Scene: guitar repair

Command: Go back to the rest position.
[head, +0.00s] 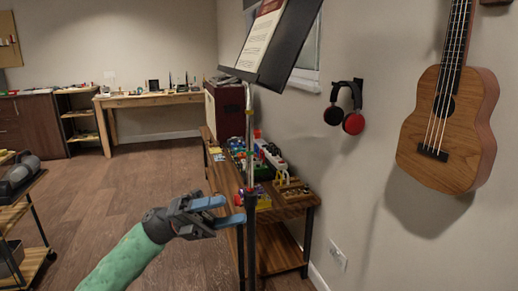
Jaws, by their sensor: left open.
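My left gripper (238,210) comes in from the lower left on a green-sleeved arm. Its two blue fingers are apart, and no object shows held between them. The fingertips are close to the dark lower pole of the music stand (250,237); I cannot tell whether they touch it. The stand is upright, with a tilted black desk and a printed sheet (262,32) on it. My right gripper is not in the head view.
A wooden side table (287,211) with several small colourful items stands behind the pole. A ukulele (449,115) and red-black headphones (345,110) hang on the right wall. A cart (22,200) stands at left, and a workbench (150,101) at the back. Floor between is clear.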

